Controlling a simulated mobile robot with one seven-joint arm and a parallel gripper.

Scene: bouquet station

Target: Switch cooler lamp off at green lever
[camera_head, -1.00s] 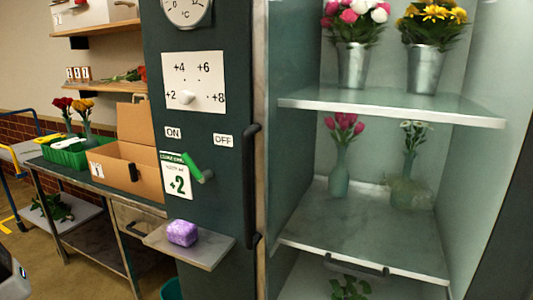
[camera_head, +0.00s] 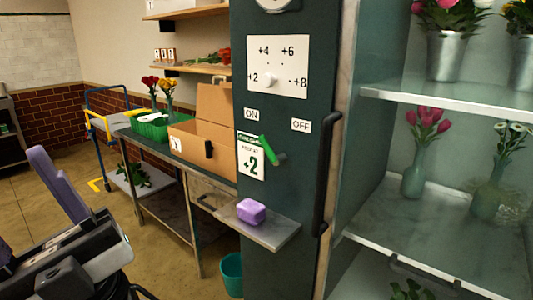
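The green lever (camera_head: 268,150) is on the dark front panel (camera_head: 290,202) of the cooler, to the left of its door handle. It tilts up and to the left from its grey pivot, toward the ON label (camera_head: 252,114). The OFF label (camera_head: 300,125) is up and to the right of the lever. The cooler interior (camera_head: 420,228) looks pale; no lamp itself shows. My gripper (camera_head: 58,200) is at the lower left, far from the lever and touching nothing visible. One pale purple finger shows; its opening cannot be made out.
A small shelf (camera_head: 272,233) with a purple block (camera_head: 251,211) juts out below the lever. A black door handle (camera_head: 327,170) stands to the right. A cardboard box (camera_head: 200,148) and green crate (camera_head: 150,128) sit on the bench at left. Floor between my arm and the bench is clear.

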